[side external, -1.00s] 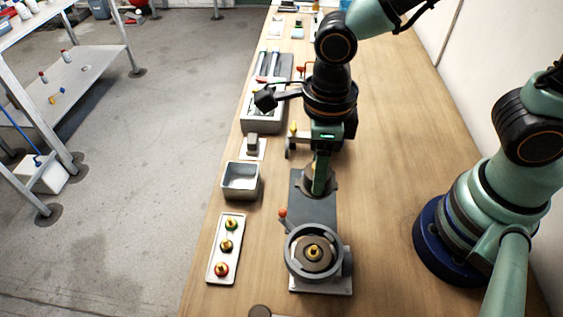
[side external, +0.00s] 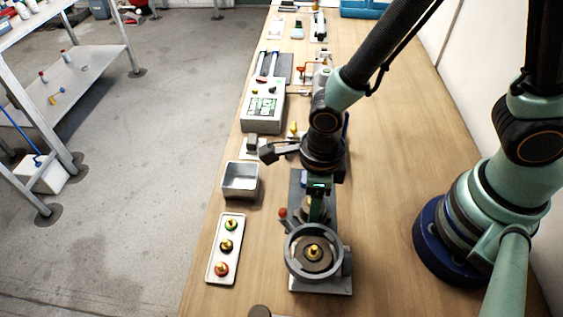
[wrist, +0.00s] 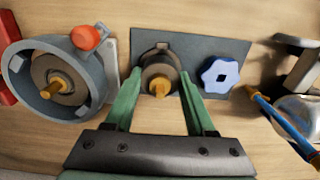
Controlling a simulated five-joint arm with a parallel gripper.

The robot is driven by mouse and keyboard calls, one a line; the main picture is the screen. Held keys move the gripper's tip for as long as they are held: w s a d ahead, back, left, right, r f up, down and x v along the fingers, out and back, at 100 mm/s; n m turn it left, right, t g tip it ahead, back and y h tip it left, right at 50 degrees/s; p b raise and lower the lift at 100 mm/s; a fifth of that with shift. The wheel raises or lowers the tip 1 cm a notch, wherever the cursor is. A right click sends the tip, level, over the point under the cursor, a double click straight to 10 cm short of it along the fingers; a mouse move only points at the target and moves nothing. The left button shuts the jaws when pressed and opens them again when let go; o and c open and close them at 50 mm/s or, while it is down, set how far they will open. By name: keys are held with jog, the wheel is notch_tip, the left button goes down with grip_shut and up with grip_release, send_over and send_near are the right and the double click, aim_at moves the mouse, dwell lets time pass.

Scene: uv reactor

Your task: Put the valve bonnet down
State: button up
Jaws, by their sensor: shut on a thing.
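The valve bonnet (wrist: 158,67) is a dark, round metal piece with a brass stem, between my green fingers in the wrist view. My gripper (wrist: 161,78) is shut on it. The bonnet is over the dark grey mat (wrist: 208,48); I cannot tell whether it touches the mat. In the side external view my gripper (side external: 316,210) points down at the near part of the mat, just behind the round grey clamp fixture (side external: 291,262). There the fingers and arm largely hide the bonnet.
The fixture, with an orange-red knob (wrist: 86,37), stands close left of my gripper in the wrist view. A blue handwheel (wrist: 219,74) lies right of the bonnet.

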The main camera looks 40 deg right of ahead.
jog(key=shift+f, duration=0.15)
jog(key=o, duration=1.3)
jog(key=shift+c, duration=0.2)
notch_tip(320, 180, up, 12)
jog(key=shift+r, duration=0.15)
jog(key=w+d+r+n+t, duration=0.2)
jog(key=d+r+n, duration=0.3)
jog(key=n, duration=0.8)
jog(key=w+d+r+n+t, duration=0.3)
jog(key=d+r+n, duration=0.2)
jog(key=d+n, duration=0.7)
jog(key=shift+w+d+r+n+t, duration=0.2)
jog(key=shift+w+r+n+t, duration=0.15)
jog(key=shift+n, duration=0.65)
jog(key=shift+s, duration=0.1)
